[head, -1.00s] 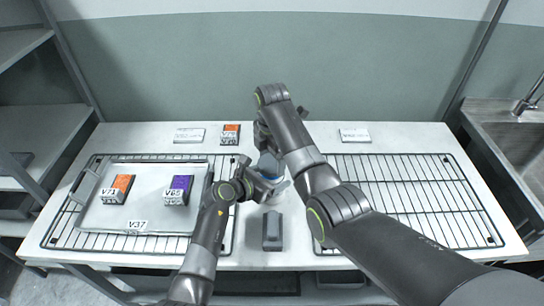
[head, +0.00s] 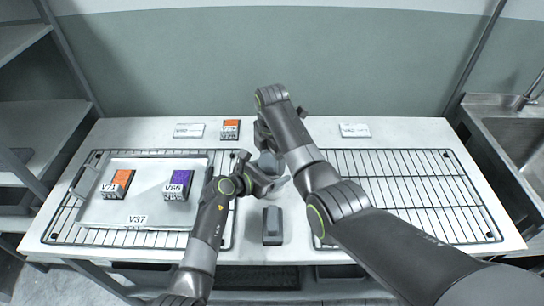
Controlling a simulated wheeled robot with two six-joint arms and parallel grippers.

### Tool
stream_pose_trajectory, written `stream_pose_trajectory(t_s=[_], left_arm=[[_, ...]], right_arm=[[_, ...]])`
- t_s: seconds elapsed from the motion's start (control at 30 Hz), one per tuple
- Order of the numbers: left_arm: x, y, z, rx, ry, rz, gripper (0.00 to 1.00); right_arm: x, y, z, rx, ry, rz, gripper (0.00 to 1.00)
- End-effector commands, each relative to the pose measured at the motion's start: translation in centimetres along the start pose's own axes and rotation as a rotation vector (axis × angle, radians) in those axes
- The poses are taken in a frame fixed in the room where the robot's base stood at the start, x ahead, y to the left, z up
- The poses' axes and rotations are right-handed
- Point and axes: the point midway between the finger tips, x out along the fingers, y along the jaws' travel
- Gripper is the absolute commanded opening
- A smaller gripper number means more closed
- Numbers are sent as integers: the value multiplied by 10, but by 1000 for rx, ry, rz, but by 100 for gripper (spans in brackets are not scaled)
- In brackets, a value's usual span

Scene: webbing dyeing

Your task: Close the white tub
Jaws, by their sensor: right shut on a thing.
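The white tub (head: 283,183) stands near the middle of the table. Only a small pale part of it shows between my two arms. My left gripper (head: 268,180) is low at the tub's left side; its fingertips are partly hidden, so I cannot tell whether it is open or touching the tub. My right arm reaches over from the right and its gripper (head: 268,150) points down above the tub. It is shut on a grey-blue piece (head: 270,163) that is mostly hidden; I cannot tell whether this is the tub's lid.
A grey block-like object (head: 272,226) stands in front of the tub. On the left, a metal tray (head: 130,208) on a wire rack holds orange V71 (head: 117,183) and purple V65 (head: 178,185). Another orange block (head: 230,129) is behind. The right wire rack (head: 410,190) is empty.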

Motion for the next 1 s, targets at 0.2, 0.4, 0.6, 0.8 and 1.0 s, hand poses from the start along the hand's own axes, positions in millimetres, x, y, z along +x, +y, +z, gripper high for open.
stream_pose_trajectory(t_s=[0.2, 0.4, 0.6, 0.8, 1.0], left_arm=[[0, 0, -1, -1, 2, 0, 34], [0, 0, -1, -1, 2, 0, 34], [0, 0, -1, -1, 2, 0, 34], [0, 0, -1, -1, 2, 0, 34], [0, 0, -1, -1, 1, -1, 12]], right_arm=[[2, 0, 0, 0, 0, 0, 47], [6, 0, 0, 0, 0, 1, 47], [10, 0, 0, -1, 0, 0, 47], [14, 0, 0, -1, 0, -1, 47], [17, 0, 0, -1, 1, -1, 81]])
